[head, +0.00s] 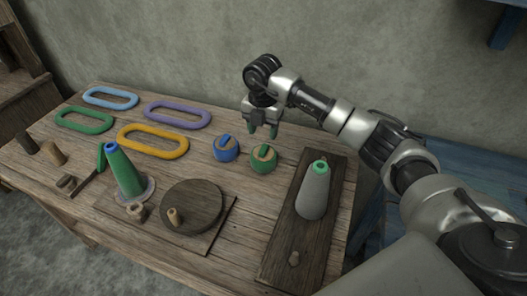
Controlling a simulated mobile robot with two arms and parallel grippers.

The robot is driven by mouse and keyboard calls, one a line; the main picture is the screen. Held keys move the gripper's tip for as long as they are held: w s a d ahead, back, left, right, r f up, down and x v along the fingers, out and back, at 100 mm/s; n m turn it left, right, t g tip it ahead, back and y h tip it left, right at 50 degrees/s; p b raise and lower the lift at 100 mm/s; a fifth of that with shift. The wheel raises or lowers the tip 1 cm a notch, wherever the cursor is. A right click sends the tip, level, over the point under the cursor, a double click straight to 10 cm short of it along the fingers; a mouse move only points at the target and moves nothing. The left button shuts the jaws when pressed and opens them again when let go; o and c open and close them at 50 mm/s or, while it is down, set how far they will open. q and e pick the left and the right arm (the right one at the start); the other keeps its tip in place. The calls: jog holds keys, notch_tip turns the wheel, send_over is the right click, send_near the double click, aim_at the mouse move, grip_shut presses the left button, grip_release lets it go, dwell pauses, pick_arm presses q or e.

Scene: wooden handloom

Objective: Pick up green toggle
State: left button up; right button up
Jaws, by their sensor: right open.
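The green toggle (263,160), a small round green piece with a raised bar across its top, sits on the wooden table near its back right part. A similar blue toggle (226,149) is just to its left. My right gripper (262,131) hangs with its fingers pointing down, above and slightly behind the green toggle in the picture. Its fingers are apart and nothing is between them. It appears clear of the toggle, though the exact height is hard to tell. My left gripper is not in view.
A grey cone with a green top (314,192) stands on a dark board (276,262) at right. A green cone (125,172) and a round wooden disc (192,207) are at front left. Several coloured oval rings, including a yellow one (153,152), lie at back left.

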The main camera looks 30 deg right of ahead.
aim_at(262, 153)
notch_tip(262, 153, down, 3)
jog(key=shift+r, duration=0.2)
jog(key=shift+s+a+f, duration=0.15)
jog(key=shift+f, duration=0.75)
jog(key=shift+s+a+f, duration=0.1)
jog(key=shift+f, duration=0.8)
jog(key=shift+s+a+f, duration=0.15)
jog(key=shift+f, duration=0.75)
